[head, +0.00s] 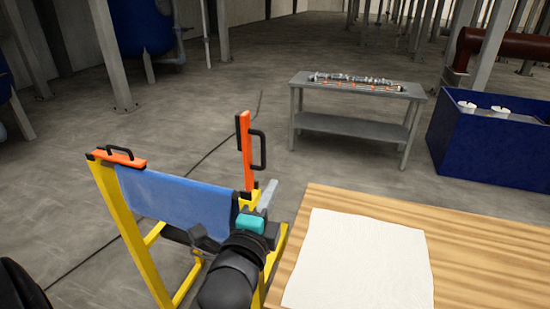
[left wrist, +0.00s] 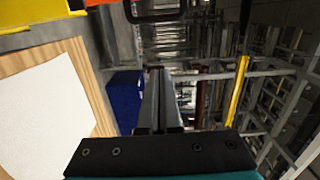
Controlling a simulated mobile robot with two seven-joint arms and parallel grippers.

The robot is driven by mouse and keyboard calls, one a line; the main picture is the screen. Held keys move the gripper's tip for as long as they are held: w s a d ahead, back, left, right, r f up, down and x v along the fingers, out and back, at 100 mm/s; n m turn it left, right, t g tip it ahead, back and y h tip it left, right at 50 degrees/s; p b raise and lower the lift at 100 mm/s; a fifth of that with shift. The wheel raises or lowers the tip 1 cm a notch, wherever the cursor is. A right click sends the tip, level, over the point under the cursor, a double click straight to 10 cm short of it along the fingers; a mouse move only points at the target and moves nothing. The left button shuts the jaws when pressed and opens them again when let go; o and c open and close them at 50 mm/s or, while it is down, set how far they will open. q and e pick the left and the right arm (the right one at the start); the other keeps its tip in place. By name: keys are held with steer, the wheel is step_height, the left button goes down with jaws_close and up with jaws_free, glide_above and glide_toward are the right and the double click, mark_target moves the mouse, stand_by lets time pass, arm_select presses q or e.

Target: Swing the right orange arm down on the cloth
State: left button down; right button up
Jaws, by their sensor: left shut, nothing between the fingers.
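The right orange arm (head: 246,155) stands upright on the right side of the yellow frame (head: 136,245), its black handle (head: 262,150) facing right. Its lower end and handle also show at the top of the left wrist view (left wrist: 155,12). The left orange arm (head: 122,160) lies down at the frame's left top corner. A blue cloth (head: 175,200) hangs between the frame's sides. My left gripper (head: 269,190) is shut and empty, just right of the right arm's foot, with a visible gap below the handle. Its fingers (left wrist: 158,105) point away from me. My right gripper is out of view.
A wooden table (head: 480,245) with a white sheet (head: 360,260) stands close on the right. A grey bench (head: 355,125) with small parts and a blue bin (head: 490,150) stand farther back. The floor behind the frame is mostly clear.

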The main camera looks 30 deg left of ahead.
arm_select(q)
steer(key=shift+w, duration=0.1)
steer(key=w+a+p, duration=0.2)
steer(key=w+a, duration=0.4)
steer(key=w, duration=0.3)
steer(key=shift+a, duration=0.4)
steer(key=shift+w+f, duration=0.1)
steer(key=shift+w, duration=0.15)
